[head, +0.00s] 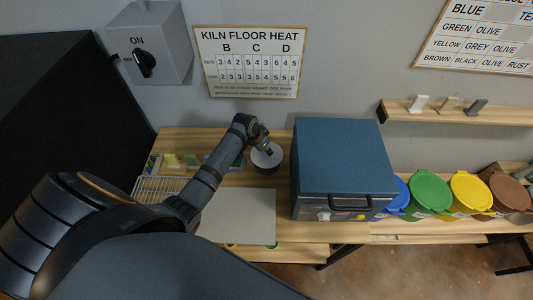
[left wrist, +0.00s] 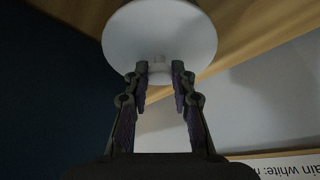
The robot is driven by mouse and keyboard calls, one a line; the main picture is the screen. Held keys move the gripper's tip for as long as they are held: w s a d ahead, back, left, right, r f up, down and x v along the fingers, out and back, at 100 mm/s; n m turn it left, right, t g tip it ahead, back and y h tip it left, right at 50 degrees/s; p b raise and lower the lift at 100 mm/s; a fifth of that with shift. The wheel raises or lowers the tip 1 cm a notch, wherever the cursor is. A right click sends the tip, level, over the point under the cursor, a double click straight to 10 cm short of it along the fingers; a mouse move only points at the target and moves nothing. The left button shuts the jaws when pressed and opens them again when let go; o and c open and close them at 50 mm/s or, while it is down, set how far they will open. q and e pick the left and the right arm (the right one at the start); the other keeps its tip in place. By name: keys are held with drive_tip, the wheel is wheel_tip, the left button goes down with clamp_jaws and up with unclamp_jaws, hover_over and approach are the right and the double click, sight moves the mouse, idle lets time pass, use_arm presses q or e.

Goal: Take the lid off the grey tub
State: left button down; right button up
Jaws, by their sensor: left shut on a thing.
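The lid (head: 266,157) is a pale grey disc, at the dark grey tub (head: 269,171) on the wooden bench, left of the blue box. My left gripper (head: 267,149) reaches over it from the left. In the left wrist view the lid (left wrist: 160,35) fills the top middle, with a small knob between the fingertips of my left gripper (left wrist: 160,72). The gripper is shut on the lid's knob. The tub is hidden behind the lid in that view. I cannot tell whether the lid is clear of the tub's rim. My right gripper is not in view.
A blue kiln-like box (head: 340,155) stands close right of the tub. A pale board (head: 237,215) lies in front, with a wire rack (head: 158,187) to its left. Several tubs with coloured lids, including a green one (head: 430,190), line the right. A switch box (head: 150,45) hangs on the wall.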

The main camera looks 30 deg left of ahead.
use_arm(q)
drive_tip(key=shift+r, duration=0.1)
drive_tip(key=shift+w+r+b, duration=0.1)
drive_tip(key=shift+r+b, duration=0.2)
drive_tip(key=shift+b, duration=0.15)
drive_tip(key=shift+w+b+v, duration=0.25)
drive_tip(key=shift+b+v, duration=0.5)
drive_tip(key=shift+v, duration=0.5)
drive_tip(key=s+a+r, duration=0.2)
drive_tip(key=s+r, duration=0.8)
drive_tip(key=s, duration=0.3)
drive_tip(key=shift+s+a, duration=0.2)
drive_tip(key=shift+s, duration=0.05)
